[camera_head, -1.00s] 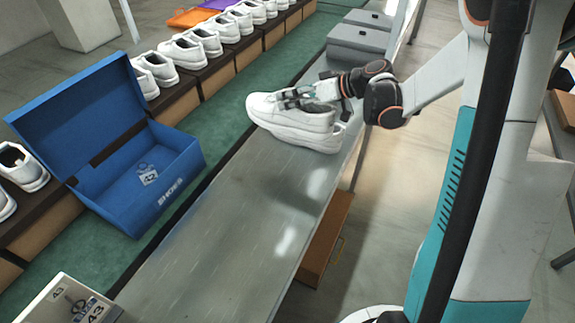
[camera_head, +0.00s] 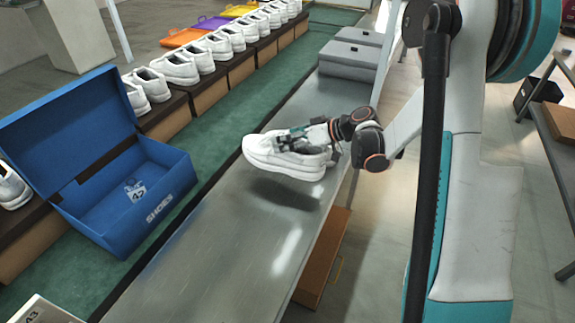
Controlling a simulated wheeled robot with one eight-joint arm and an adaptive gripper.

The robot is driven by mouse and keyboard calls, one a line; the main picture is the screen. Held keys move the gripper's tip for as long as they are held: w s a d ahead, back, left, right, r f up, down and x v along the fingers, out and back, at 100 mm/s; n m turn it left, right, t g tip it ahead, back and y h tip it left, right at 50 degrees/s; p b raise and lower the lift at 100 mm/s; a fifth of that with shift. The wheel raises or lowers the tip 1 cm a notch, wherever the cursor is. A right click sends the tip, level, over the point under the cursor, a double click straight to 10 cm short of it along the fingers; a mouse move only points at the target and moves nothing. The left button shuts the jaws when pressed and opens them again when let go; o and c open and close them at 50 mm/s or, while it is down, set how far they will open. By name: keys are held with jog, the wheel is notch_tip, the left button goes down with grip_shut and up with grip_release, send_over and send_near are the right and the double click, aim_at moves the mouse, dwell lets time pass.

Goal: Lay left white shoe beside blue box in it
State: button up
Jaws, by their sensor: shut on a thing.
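My gripper (camera_head: 297,142) is shut on a white shoe (camera_head: 275,161). The shoe is held above the grey bench top, with its toe to the left and its shadow below it. Part of the shoe's upper is hidden behind the gripper. The blue box (camera_head: 160,202) stands open to the left of the bench, with its lid raised at the back. I see no shoe in the box, only a small tag marked 42 on its floor. Other white shoes (camera_head: 174,69) stand in a row behind the box.
The grey bench (camera_head: 225,245) is clear between the shoe and the near edge. Grey boxes (camera_head: 350,60) stand at its far end. A light box (camera_head: 42,312) is partly visible at the lower left. Brown blocks (camera_head: 165,119) carry the shoe row beside a green strip (camera_head: 215,140).

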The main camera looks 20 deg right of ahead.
notch_tip(320, 180, down, 8)
jog(key=b, duration=0.3)
jog(key=o, duration=1.7)
jog(key=shift+c, duration=0.2)
